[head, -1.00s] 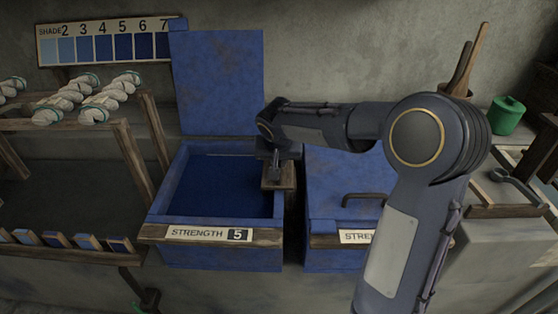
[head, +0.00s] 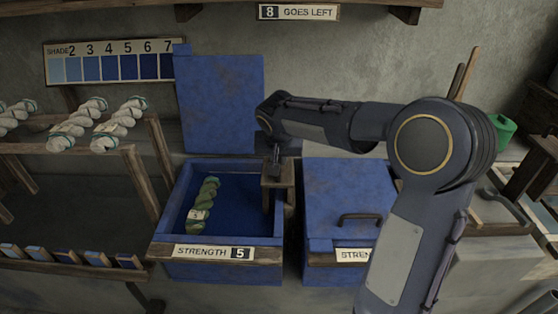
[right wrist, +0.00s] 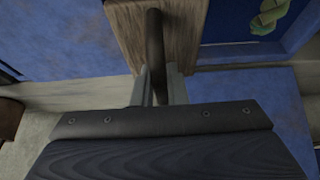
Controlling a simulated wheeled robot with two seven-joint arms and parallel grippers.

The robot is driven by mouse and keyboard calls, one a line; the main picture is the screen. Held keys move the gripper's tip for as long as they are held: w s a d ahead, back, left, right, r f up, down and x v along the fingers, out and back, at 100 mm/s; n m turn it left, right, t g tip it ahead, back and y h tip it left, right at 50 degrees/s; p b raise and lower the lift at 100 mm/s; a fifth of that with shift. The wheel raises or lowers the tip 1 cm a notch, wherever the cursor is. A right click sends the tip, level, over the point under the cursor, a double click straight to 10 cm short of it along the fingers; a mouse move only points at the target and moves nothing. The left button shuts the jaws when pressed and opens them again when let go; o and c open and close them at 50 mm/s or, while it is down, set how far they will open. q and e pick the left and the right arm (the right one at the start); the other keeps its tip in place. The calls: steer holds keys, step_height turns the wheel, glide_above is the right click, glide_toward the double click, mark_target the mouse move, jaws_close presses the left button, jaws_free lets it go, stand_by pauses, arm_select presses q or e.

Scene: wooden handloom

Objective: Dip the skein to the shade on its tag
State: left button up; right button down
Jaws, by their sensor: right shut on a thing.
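A green skein (head: 203,203) with a small pale tag (head: 198,214) lies slanted in the open blue vat (head: 168,213) marked STRENGTH 5; the tag is too small to read. Dark blue dye (head: 238,205) fills the vat. My right gripper (head: 275,167) is at the vat's right edge, shut on a dark upright handle (right wrist: 155,50) on a wooden block (right wrist: 120,30). The block also shows in the head view (head: 278,181). The skein's edge shows in the right wrist view (right wrist: 268,15). A shade card (head: 110,63) numbered 2 to 7 hangs at the back left. My left gripper is out of view.
The vat's lid (head: 220,105) stands open behind it. A closed blue vat (head: 345,195) stands to the right, partly behind my right arm. Pale skeins (head: 118,125) lie on a wooden rack at left. Blue sample blocks (head: 62,255) line a lower ledge. A sign (head: 298,12) reads "8 GOES LEFT".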

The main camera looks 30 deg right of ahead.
step_height(320, 180, up, 10)
steer(key=p, duration=0.6)
steer(key=shift+w+p, duration=0.1)
steer(key=shift+p, duration=0.25)
steer(key=shift+c, duration=1)
jaws_free()
steer(key=shift+f, duration=0.1)
step_height(320, 180, up, 7)
steer(key=p, duration=0.5)
